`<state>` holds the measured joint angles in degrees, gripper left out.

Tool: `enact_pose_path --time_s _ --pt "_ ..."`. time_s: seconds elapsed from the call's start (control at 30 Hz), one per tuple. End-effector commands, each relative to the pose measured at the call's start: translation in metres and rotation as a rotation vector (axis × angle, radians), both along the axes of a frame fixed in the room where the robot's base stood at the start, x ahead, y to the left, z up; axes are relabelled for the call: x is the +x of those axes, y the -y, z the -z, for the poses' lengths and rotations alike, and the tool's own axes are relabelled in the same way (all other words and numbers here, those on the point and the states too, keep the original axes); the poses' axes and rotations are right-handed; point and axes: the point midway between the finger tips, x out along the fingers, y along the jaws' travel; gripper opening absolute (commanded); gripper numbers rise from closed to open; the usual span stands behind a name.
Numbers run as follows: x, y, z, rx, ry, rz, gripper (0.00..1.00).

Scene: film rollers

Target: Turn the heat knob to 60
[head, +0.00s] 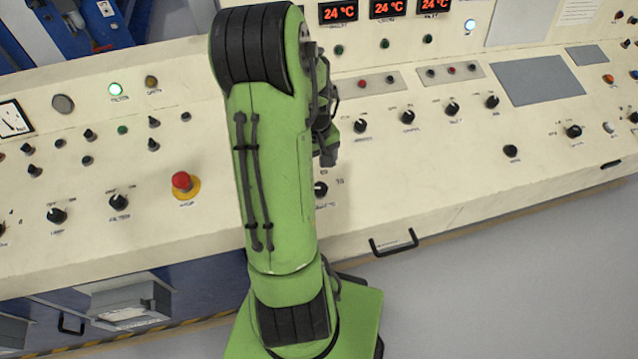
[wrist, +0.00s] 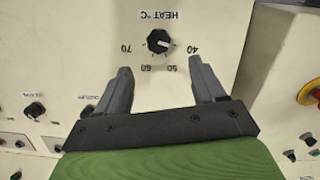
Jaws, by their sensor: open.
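The heat knob (wrist: 158,40) is a round black knob on the cream panel. It shows in the wrist view under an upside-down "HEAT °C" label. The marks 40, 50, 60 and 70 run around it, and its white pointer mark appears to face the 40. My gripper (wrist: 160,72) is open, with one grey finger on each side of the picture and the knob ahead of the gap between them. The fingers do not touch the knob.
A red stop button (head: 182,182) on a yellow base stands left of my arm; it also shows in the wrist view (wrist: 312,92). A black handle (head: 394,243) sticks out from the console's front.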

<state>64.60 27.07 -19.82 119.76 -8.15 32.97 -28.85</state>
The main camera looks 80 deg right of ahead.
Motion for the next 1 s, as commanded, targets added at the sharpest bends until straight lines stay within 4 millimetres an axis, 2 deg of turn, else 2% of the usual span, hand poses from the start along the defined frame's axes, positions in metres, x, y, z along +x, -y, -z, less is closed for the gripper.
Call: enact_pose_path --time_s 0.03,0.2,0.4,0.53,0.77,1.0 --pt "-0.002 -0.001 0.016 0.006 -0.002 0.002 0.69" --pt "-0.003 0.0 0.059 0.006 -0.001 0.001 0.69" --pt "-0.003 0.002 0.095 0.003 0.0 0.0 0.69" --pt "-0.004 0.003 0.103 0.0 0.001 0.001 0.69" --pt "-0.003 0.003 0.103 -0.001 0.001 0.001 0.69" --pt "-0.003 0.003 0.103 -0.001 0.001 0.001 0.32"
